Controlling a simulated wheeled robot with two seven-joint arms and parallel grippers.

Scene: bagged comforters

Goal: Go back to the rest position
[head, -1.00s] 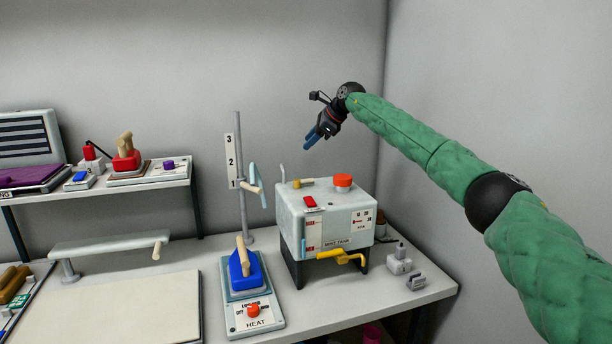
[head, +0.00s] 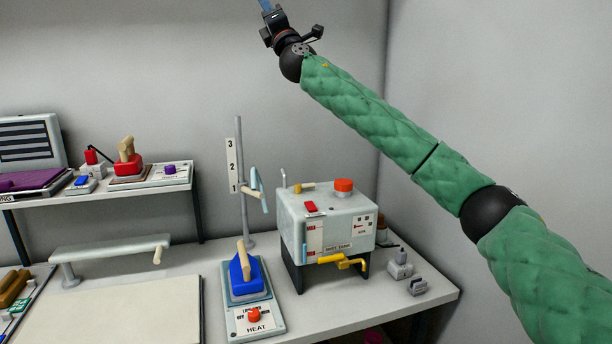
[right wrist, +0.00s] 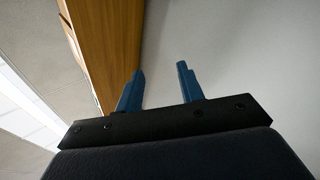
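My right gripper (head: 268,8) is raised at the top of the head view, high above the table and pointing up, partly cut off by the picture edge. In the right wrist view the right gripper (right wrist: 160,82) has its two blue fingers apart, with nothing between them. Behind the fingers are a plain grey wall and a brown wooden surface (right wrist: 105,45). My left gripper is not in view.
A white tank box (head: 330,222) with a red knob stands on the table (head: 400,298). A blue iron (head: 246,272) sits on a heat base left of it, near an upright pole (head: 241,180). A shelf (head: 110,190) holds several devices. The air around my right arm is clear.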

